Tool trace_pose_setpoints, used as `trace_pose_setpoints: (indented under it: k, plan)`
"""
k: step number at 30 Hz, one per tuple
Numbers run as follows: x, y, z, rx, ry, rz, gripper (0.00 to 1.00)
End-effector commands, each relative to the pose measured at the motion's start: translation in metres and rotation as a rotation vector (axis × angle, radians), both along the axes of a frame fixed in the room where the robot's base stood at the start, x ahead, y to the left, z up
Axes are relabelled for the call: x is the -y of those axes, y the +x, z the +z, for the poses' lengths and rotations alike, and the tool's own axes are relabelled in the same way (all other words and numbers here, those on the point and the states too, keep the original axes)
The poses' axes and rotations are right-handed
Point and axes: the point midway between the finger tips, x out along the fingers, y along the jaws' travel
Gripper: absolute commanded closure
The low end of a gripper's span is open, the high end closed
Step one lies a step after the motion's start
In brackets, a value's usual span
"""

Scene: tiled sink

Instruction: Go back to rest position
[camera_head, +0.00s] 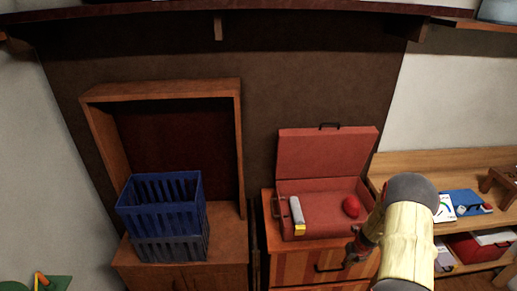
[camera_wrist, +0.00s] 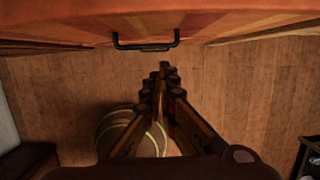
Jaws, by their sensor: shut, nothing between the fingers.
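My gripper (camera_wrist: 163,72) is shut and empty in the wrist view, its fingertips together, pointing at the wooden floor. A black drawer handle (camera_wrist: 146,45) shows beyond the fingertips, apart from them in the picture. In the head view my gripper (camera_head: 352,250) is at the right front of the striped wooden drawer cabinet (camera_head: 290,268), partly hidden by my pale arm. Whether it touches the cabinet cannot be told.
An open red case (camera_head: 322,215) on the cabinet holds a red object (camera_head: 351,206) and a grey-yellow item (camera_head: 297,214). Stacked blue (camera_head: 165,215) and grey crates stand left. A wooden shelf (camera_head: 450,165) with several items stands right. Floor (camera_wrist: 240,100) shows below the gripper.

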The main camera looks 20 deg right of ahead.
Motion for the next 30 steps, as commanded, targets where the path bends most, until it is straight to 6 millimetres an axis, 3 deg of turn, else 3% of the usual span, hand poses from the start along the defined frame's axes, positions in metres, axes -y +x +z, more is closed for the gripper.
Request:
trace_pose_setpoints:
  k: [5,8,12,14,17,21,30]
  plan:
    - [-0.002,0.000,-0.001,-0.006,-0.014,0.087,1.00]
    - [-0.010,-0.004,-0.002,-0.025,-0.022,0.262,1.00]
    - [-0.049,-0.037,-0.011,-0.079,0.017,0.639,1.00]
    - [-0.064,-0.052,-0.005,-0.089,0.032,0.811,1.00]
    - [-0.087,-0.067,0.025,-0.082,0.033,1.113,1.00]
    - [-0.126,-0.079,0.087,-0.051,-0.005,1.563,1.00]
    - [-0.201,-0.106,0.201,-0.008,-0.149,2.289,1.00]
